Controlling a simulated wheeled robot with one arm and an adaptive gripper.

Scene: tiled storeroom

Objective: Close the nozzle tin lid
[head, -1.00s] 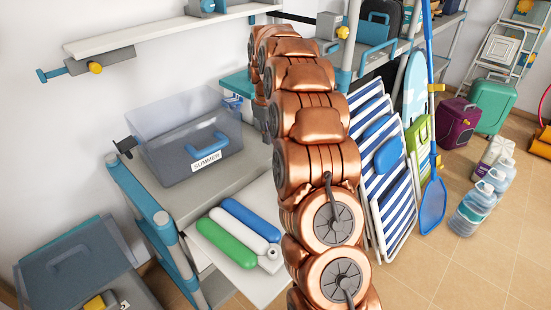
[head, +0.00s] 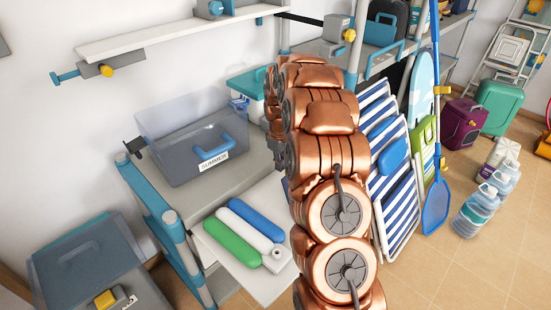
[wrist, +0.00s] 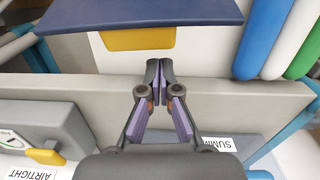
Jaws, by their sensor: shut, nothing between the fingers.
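A dark blue flat panel (wrist: 140,12) with a yellow tab (wrist: 138,39) under it crosses the top of the wrist view. It looks like a raised tin lid, but I cannot tell for sure. My gripper (wrist: 158,68) is shut and empty just below the yellow tab; a gap or touch there is not clear. The tin's body is not clearly shown. In the head view my arm covers this area, and the gripper's fingertips cannot be made out.
A clear box (head: 190,165) labelled SUMMER stands on the grey shelf. Green (head: 235,243), white (head: 245,230) and blue (head: 257,218) cylinders lie on a white board in front. A grey box (wrist: 45,125) is at lower left in the wrist view.

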